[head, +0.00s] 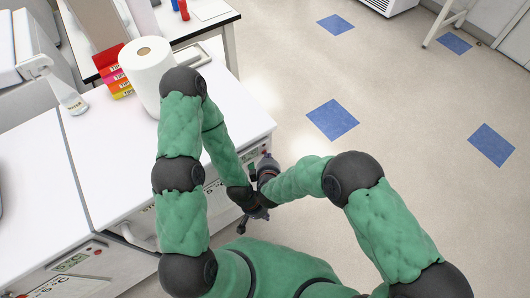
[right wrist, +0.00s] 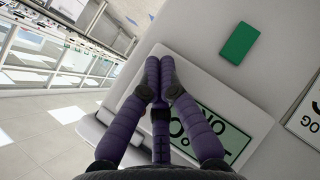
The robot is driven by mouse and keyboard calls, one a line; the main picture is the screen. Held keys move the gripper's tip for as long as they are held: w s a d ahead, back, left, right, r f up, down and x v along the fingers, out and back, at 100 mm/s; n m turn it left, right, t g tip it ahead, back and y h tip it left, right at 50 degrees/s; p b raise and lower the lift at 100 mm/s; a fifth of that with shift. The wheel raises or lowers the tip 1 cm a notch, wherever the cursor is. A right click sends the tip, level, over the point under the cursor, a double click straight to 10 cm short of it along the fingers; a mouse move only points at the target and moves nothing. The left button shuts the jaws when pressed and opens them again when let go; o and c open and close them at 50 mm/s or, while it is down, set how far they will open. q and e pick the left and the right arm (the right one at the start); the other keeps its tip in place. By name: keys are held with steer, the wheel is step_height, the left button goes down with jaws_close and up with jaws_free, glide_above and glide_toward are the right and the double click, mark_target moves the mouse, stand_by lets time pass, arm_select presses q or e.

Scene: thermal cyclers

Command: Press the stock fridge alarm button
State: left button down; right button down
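A white under-counter fridge (head: 130,205) has control panels along its front. My right gripper (head: 266,168) is at the front of the right-hand unit, close to its panel. In the right wrist view, my right gripper (right wrist: 160,65) has its purple fingers together and empty, tips over a pale panel (right wrist: 190,75) with a green-grey display (right wrist: 222,140). The fingers cover part of the panel, and no button shows clearly there. My left gripper (head: 257,212) hangs just below the right one, in front of the fridges, small and partly hidden; its finger state is unclear.
A paper roll (head: 146,65), coloured boxes (head: 113,75) and a bottle (head: 72,100) stand on the white counter. Another panel with a display (head: 70,262) is at lower left. A green label (right wrist: 237,43) is beside the panel. The floor (head: 400,110) at right is clear.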

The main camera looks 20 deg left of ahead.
steer(key=shift+s+d, duration=0.1)
steer(key=shift+s+d+p, duration=0.35)
steer(key=shift+d, duration=0.15)
stand_by(0.3)
